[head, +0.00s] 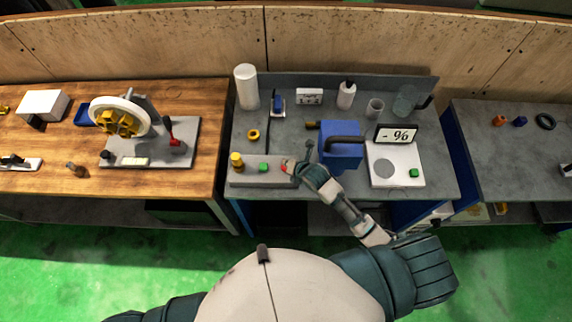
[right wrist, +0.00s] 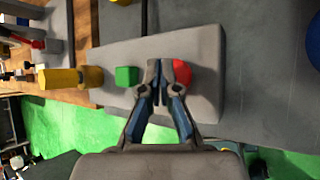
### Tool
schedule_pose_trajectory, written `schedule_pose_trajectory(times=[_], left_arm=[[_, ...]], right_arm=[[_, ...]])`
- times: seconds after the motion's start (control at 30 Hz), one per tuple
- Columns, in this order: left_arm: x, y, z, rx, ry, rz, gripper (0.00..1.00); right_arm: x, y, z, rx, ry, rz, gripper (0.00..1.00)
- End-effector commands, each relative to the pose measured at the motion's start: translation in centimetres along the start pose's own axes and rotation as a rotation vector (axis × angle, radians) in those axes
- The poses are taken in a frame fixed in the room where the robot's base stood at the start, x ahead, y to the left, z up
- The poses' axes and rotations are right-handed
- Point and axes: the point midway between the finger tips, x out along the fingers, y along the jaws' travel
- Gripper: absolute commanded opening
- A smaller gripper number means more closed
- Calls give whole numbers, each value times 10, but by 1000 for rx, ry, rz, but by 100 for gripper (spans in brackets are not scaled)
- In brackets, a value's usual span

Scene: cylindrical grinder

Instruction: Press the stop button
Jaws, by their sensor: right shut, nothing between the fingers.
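The control box is a grey slab (head: 246,177) at the front left of the middle table; it also shows in the right wrist view (right wrist: 206,45). It carries a yellow knob (head: 236,160), a green button (head: 263,167) and a red button (head: 285,166). In the right wrist view the red button (right wrist: 183,73) is just right of my right gripper's fingertips (right wrist: 156,68), partly hidden by them. The green button (right wrist: 126,76) is to their left. My right gripper (head: 294,170) is shut and empty, over the box; I cannot tell whether it touches the red button. My left gripper is not in view.
A blue machine (head: 341,146) stands right of my right gripper. Behind are a white roll (head: 246,86), a bottle (head: 346,95) and a yellow ring (head: 253,134). A scale plate (head: 397,176) with a display (head: 397,134) is at the right.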

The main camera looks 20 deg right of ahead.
Motion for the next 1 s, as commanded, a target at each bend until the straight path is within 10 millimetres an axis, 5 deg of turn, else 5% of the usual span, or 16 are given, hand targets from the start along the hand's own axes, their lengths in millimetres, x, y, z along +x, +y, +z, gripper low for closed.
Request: schedule_pose_trajectory(times=[0.47,1.0], left_arm=[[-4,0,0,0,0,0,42],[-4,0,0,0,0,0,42]], right_arm=[[-6,4,5,-1,-1,2,0],[-38,27,28,-1,-1,2,0]])
